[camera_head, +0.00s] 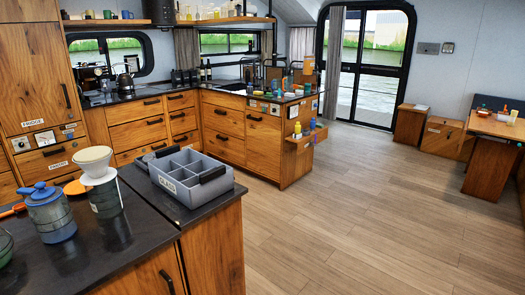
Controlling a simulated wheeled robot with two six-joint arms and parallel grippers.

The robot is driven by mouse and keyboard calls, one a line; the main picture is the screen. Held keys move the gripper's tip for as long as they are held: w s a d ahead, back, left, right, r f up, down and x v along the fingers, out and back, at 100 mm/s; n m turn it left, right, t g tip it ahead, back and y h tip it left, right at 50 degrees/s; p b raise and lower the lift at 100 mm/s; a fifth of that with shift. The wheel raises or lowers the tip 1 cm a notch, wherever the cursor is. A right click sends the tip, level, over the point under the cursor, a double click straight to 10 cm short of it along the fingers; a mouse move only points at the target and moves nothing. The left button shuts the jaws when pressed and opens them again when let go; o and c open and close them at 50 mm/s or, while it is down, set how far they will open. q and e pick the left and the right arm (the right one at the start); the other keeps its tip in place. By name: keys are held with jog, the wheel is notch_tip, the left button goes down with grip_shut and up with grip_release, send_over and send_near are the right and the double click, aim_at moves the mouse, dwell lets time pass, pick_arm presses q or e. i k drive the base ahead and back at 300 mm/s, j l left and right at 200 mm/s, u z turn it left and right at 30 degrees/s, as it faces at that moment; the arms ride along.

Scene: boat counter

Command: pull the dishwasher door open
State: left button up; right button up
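No front in view can be clearly told as the dishwasher door. Other wooden fronts at the left also look shut. Neither of my grippers is in view.
A near dark counter (150,232) fills the lower left. It bears a grey divided crate (170,184), a blue-lidded jar (50,215) and a white dripper (95,165) on a dark vessel. Wooden floor (370,210) is clear at the centre and right. A table (492,126) stands far right.

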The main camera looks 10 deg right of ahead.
aim_at(264, 130)
jog(key=i+l+z, duration=0.2)
jog(key=i+z, duration=0.25)
jog(key=i+l+z, duration=0.1)
jog(key=i+z, duration=0.35)
jog(key=i+l+z, duration=0.2)
jog(key=i, duration=0.6)
jog(key=i+z, duration=0.2)
jog(key=i, duration=0.65)
jog(key=i+j+u, duration=0.2)
jog(key=i+u, duration=0.2)
jog(key=i, duration=0.25)
jog(key=i+u, duration=0.4)
jog(key=i, duration=0.2)
jog(key=i+l+u, duration=0.25)
jog(key=i+u, duration=0.15)
jog(key=i, duration=0.25)
